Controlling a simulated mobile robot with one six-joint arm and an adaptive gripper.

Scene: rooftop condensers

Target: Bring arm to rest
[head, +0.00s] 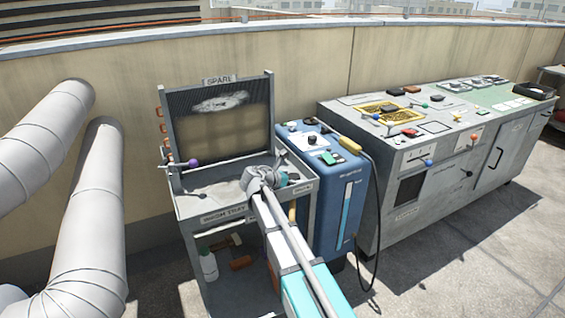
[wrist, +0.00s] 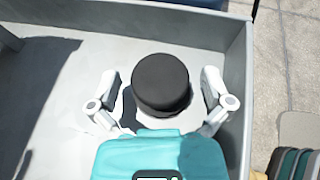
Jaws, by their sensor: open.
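My gripper (head: 262,178) is at the end of my arm, over the right part of the tray (head: 215,200) on the grey cart marked SPARE. In the wrist view my gripper (wrist: 161,82) is open, with one finger on each side of a round object with a black top (wrist: 161,84). Gaps show between the fingers and the black top. The object stands in the pale tray (wrist: 55,65), near its right wall. My wrist hides its near side, and my arm hides it in the head view. I cannot tell how far the fingertips are above the tray floor.
A blue cabinet (head: 328,205) stands close to the cart's right side, with a grey control bench (head: 420,200) beyond it. A purple-knobbed lever (head: 192,163) sticks out at the tray's left. Large pipes (head: 95,215) stand at the left. The parapet wall (head: 300,70) runs behind.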

